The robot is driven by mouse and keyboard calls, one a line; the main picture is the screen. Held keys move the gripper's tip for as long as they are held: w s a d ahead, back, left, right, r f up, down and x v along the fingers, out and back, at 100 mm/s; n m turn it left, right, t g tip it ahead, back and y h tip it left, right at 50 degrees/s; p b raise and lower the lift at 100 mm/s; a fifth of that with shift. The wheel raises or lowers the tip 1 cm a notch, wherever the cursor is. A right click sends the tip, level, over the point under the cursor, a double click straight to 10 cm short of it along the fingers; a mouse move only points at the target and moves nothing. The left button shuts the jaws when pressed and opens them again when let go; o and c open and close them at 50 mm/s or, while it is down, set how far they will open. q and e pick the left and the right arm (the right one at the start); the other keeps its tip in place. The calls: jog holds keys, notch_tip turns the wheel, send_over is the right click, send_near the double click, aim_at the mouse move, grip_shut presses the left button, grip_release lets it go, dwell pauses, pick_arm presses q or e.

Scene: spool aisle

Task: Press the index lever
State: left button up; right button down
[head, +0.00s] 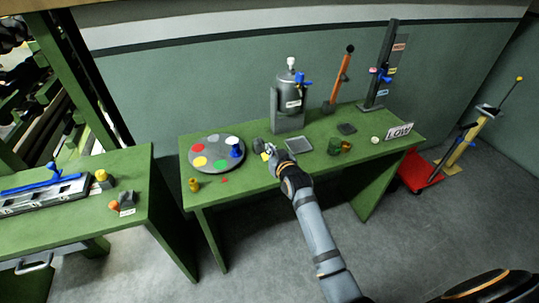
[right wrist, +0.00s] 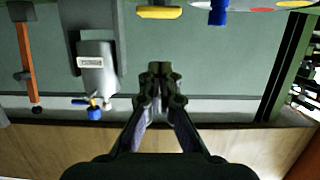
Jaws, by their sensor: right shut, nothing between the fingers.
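A round grey turntable (head: 217,167) with coloured spots sits at the left of the middle green table, with a blue cup-like piece (head: 237,149) on it. A small yellow paddle (head: 265,156) just right of the disc looks like the index lever; it also shows at the top of the right wrist view (right wrist: 160,12). My right gripper (head: 270,149) is shut and empty, close beside the yellow paddle and partly covering it. Whether they touch cannot be told in the head view; in the right wrist view the fingertips (right wrist: 160,72) appear apart from it. My left gripper is not in view.
A grey dispenser (head: 289,88) with a blue tap stands behind my gripper. An orange lever post (head: 341,75) and a tall dark stand (head: 381,67) are farther right. A grey tray (head: 298,145) lies right of my gripper. Another green table (head: 130,171) is at left.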

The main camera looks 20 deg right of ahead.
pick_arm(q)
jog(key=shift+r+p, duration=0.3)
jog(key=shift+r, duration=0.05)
pick_arm(e)
jog(key=shift+w+f, duration=0.2)
jog(key=shift+f, duration=0.55)
jog(key=shift+w+f, duration=0.2)
jog(key=shift+f, duration=0.5)
jog(key=shift+w+f, duration=0.2)
jog(key=shift+f, duration=0.55)
